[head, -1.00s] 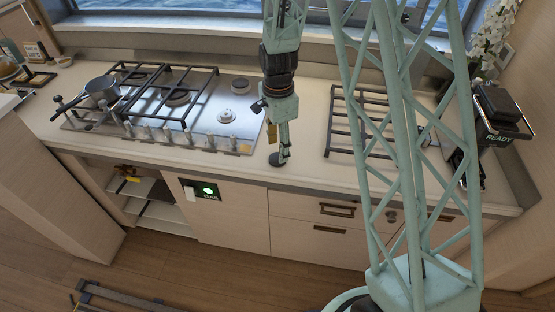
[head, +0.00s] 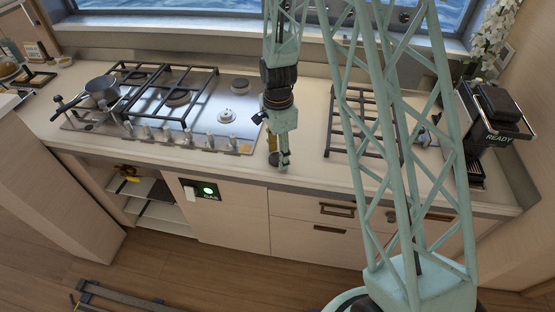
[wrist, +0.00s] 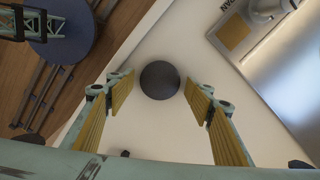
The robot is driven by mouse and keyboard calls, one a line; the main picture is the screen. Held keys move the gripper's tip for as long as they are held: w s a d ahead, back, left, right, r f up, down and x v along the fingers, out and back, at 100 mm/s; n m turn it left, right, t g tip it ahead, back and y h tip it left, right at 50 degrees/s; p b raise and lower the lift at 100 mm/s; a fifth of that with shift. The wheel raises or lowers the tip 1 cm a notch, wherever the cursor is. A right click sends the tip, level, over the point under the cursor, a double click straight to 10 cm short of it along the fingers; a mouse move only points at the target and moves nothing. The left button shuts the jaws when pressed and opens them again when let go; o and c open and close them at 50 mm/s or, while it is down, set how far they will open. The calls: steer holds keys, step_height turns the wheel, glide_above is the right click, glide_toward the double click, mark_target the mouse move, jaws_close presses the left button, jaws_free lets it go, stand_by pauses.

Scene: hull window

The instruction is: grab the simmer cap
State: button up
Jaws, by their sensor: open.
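The simmer cap, a dark round disc (wrist: 159,80), lies on the pale counter in the wrist view. It sits between and just beyond the tips of my gripper (wrist: 160,87), with clear space to each finger. My gripper is open and empty, and its yellow-padded fingers straddle the disc in the picture. In the head view my gripper (head: 280,162) points down at the counter's front strip, right of the hob. I cannot clearly make out the cap there; the gripper appears to cover it.
The steel hob (head: 205,120) with black grates and a row of knobs lies to the left, with a pot (head: 101,88) on it. A second grate (head: 365,125) lies to the right. A coffee machine (head: 495,110) stands at the far right. The counter's front edge is close.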

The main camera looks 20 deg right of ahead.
steer(key=c, duration=0.9)
steer(key=shift+r, duration=0.15)
steer(key=shift+c, duration=0.2)
steer(key=shift+r, duration=1.6)
steer(key=s+a+r+b, duration=0.1)
steer(key=s, duration=1.5)
steer(key=shift+a+r, duration=0.15)
steer(key=shift+r, duration=0.1)
